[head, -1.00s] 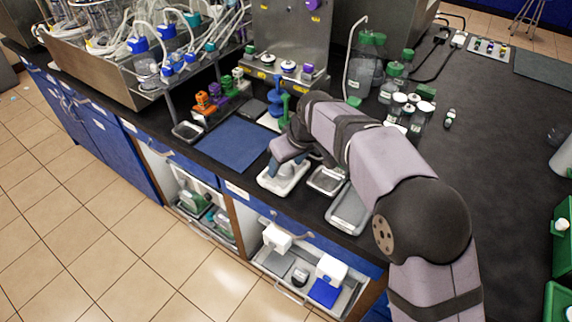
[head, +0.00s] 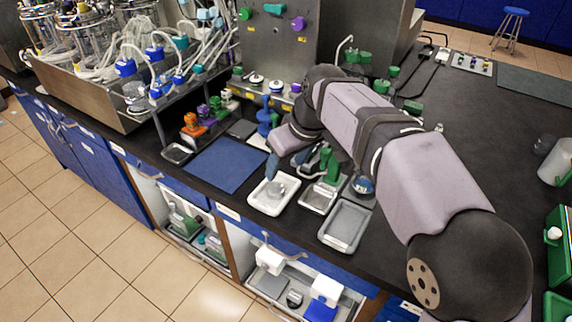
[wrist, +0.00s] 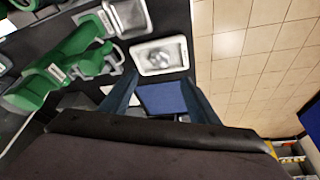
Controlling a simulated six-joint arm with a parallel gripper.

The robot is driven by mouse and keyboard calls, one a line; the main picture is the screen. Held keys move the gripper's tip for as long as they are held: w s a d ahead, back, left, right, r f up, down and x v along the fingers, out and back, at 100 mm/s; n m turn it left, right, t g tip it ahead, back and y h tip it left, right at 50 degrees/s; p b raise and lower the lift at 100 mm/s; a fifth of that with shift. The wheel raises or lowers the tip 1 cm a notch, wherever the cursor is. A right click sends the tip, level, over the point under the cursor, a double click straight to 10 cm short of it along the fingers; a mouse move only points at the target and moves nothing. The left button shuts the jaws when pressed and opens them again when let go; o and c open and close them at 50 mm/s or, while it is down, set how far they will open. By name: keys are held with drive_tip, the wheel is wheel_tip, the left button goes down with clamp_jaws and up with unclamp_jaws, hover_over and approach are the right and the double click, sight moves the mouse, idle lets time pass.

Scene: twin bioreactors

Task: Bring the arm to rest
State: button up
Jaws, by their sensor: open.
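My gripper (head: 272,166) is at the end of my lilac arm, above the bench near the blue mat (head: 226,163) and the white tray (head: 254,200). In the wrist view my gripper (wrist: 160,98) shows two blue fingers spread apart with nothing held between them. The blue mat (wrist: 162,98) shows beyond the gap. The white tray also shows in the wrist view (wrist: 140,66), with a clear round item (head: 277,191) lying in it. The gripper is apart from the tray.
Grey trays (head: 345,228) stand right of the white tray, and green-handled tools (head: 331,165) stand close beside my arm. An orange tool (head: 192,126) and a metal instrument panel (head: 277,45) are behind.

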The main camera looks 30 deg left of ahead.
idle(0.3)
drive_tip(key=d+f+m+h+p, duration=0.2)
drive_tip(key=d+m+p, duration=0.15)
drive_tip(key=d, duration=1.05)
drive_tip(key=d+f+m+h+p, duration=0.15)
drive_tip(key=d+m, duration=0.35)
drive_tip(key=d, duration=1)
drive_tip(key=s+d+f+m+g+p, duration=0.1)
drive_tip(key=s+d+f+m+p, duration=0.1)
drive_tip(key=s+d, duration=0.4)
drive_tip(key=s+d+f+m+p, duration=0.2)
drive_tip(key=s+d+m, duration=0.1)
drive_tip(key=s+d, duration=0.4)
drive_tip(key=shift+s+d+g+h, duration=0.2)
drive_tip(key=shift+d+g+h, duration=0.2)
drive_tip(key=shift+d, duration=0.4)
